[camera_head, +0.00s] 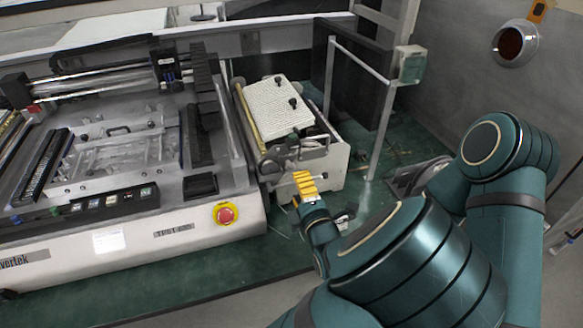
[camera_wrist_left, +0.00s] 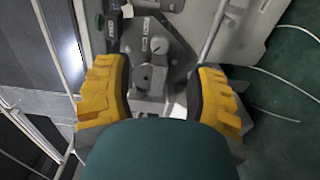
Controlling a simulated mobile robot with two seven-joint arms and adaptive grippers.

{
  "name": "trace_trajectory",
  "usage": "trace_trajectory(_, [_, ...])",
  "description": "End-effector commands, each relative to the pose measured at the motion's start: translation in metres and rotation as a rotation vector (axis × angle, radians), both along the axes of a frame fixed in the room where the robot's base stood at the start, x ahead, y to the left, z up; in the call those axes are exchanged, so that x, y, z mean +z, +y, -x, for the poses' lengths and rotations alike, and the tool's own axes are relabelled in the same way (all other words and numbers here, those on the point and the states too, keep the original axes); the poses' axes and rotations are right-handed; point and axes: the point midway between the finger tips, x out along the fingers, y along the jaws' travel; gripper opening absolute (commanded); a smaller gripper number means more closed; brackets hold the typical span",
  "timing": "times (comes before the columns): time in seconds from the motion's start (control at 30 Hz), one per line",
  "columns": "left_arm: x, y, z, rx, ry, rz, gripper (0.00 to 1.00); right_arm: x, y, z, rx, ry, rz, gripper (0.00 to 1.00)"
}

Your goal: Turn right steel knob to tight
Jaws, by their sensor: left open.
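My left gripper (camera_head: 305,186) has yellow fingers and is at the front side of a small white machine (camera_head: 335,158). In the left wrist view the two yellow fingers (camera_wrist_left: 162,92) stand wide apart, with nothing held. A grey steel knob (camera_wrist_left: 143,77) shows between and beyond them on a grey bracket, apart from both fingers. Whether this is the right one of a pair, I cannot tell. In the head view grey end parts (camera_head: 272,163) of the white machine show behind the gripper; the knob itself is not clear there. My right gripper is not in view.
A large printing machine (camera_head: 140,215) with a red stop button (camera_head: 225,214) stands at the left. Black knobs (camera_head: 293,103) sit on the white machine's ribbed top. A metal post (camera_head: 383,130) rises at its right. Green floor (camera_head: 355,215) is partly free in front.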

Motion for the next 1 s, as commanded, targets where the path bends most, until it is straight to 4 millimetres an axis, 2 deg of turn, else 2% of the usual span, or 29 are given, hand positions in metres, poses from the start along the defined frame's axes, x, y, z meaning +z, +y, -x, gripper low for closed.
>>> trace_trajectory(0.2, [0.001, 0.013, -0.038, 0.001, 0.001, -0.003, 0.56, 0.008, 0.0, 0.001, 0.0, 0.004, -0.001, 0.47])
trace_trajectory(0.4, [0.0, 0.019, -0.059, 0.0, 0.002, -0.002, 0.56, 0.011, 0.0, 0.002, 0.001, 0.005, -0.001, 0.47])
trace_trajectory(0.8, [0.0, 0.021, -0.065, 0.0, 0.002, -0.002, 0.56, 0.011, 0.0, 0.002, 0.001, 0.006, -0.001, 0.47])
trace_trajectory(0.83, [0.0, 0.021, -0.065, 0.0, 0.002, -0.002, 0.51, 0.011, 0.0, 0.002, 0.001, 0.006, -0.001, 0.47])
trace_trajectory(0.97, [0.0, 0.021, -0.065, 0.0, 0.002, -0.002, 0.06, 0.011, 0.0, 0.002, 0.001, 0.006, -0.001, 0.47])
trace_trajectory(1.0, [0.0, 0.021, -0.065, 0.0, 0.002, -0.002, 0.0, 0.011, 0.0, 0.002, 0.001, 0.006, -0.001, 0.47])
